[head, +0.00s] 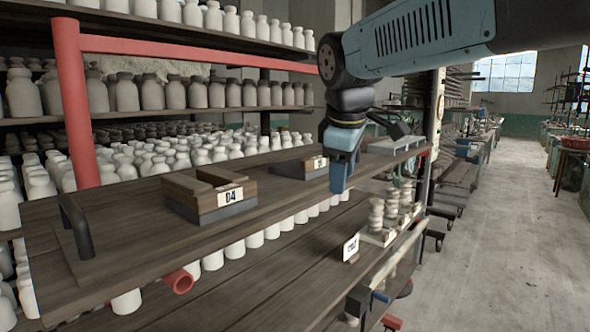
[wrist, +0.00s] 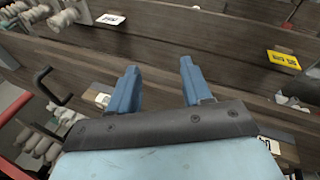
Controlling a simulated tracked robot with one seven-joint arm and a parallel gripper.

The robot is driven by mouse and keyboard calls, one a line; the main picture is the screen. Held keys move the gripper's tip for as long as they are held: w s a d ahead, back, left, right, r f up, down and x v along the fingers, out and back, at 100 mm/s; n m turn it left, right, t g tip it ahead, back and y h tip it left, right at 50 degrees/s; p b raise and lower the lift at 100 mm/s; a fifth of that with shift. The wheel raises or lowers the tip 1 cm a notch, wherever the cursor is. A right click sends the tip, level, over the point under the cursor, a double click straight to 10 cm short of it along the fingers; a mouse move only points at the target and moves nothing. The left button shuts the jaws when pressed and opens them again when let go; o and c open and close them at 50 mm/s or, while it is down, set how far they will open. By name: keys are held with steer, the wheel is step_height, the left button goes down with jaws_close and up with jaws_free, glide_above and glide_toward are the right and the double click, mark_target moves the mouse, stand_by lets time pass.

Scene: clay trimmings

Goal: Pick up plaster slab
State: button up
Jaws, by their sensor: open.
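A flat pale grey slab (head: 393,146), which looks like the plaster slab, lies at the far end of the upper wooden board (head: 125,240) in the head view. I cannot make it out surely in the wrist view. My gripper (head: 341,178) points down over the board's front edge, nearer to me and left of the slab, apart from it. In the wrist view my gripper (wrist: 160,80) shows two blue fingers spread apart with nothing between them.
Below are stacked pale pieces (head: 376,215) and a white card (head: 351,247). Shelves of bottles stand behind; the aisle is clear.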

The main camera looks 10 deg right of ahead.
steer(key=w+a+r+n+g+h, duration=0.1)
steer(key=w+a+r+n, duration=0.1)
steer(key=w+r+n, duration=0.5)
steer(key=n+h, duration=0.1)
steer(key=n, duration=0.7)
glide_toward(316, 157)
steer(key=shift+g, duration=0.3)
steer(key=x, duration=0.9)
steer(key=shift+w+d+r, duration=0.1)
steer(key=shift+w+r, duration=0.05)
steer(key=shift+w, duration=0.15)
steer(key=shift+f, duration=0.3)
jaws_close()
